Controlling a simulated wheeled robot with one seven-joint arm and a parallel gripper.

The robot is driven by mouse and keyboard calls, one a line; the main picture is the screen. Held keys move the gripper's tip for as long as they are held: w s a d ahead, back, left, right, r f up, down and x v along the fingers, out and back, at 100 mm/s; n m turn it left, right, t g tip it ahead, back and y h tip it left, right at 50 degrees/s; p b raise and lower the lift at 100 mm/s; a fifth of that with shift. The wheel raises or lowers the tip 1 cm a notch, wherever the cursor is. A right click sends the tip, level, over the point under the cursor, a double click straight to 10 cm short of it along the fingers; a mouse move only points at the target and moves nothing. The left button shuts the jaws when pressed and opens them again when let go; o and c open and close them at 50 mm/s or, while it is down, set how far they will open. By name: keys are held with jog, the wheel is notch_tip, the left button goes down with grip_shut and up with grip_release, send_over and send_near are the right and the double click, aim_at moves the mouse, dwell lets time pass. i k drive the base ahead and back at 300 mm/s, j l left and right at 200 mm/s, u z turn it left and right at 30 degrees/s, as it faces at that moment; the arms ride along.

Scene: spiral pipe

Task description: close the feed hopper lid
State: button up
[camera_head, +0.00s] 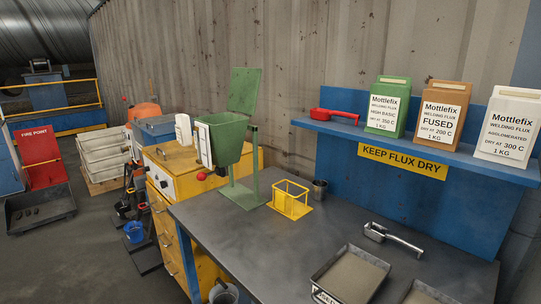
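The green feed hopper (222,141) stands on a green stand at the back left of the dark workbench. Its green lid (244,92) stands open and upright above the hopper's back edge. The front has a white label and a red knob (201,176) low at the left. The inside of the hopper is mostly hidden. My gripper is not in view.
A yellow wire holder (290,199) and a dark cup (319,190) stand right of the hopper. A metal scoop (393,238) and a flux tray (350,276) lie nearer. A blue shelf (420,146) holds flux packs and a red scoop. The bench's middle is clear.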

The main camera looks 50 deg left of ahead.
aim_at(245, 83)
jog(key=u, duration=1.55)
jog(key=i+j, duration=0.25)
jog(key=i+j+z, duration=0.15)
jog(key=j, duration=0.3)
jog(key=i+j, duration=0.25)
jog(key=i+j+z, duration=0.15)
jog(key=j, duration=0.3)
jog(key=i, duration=0.1)
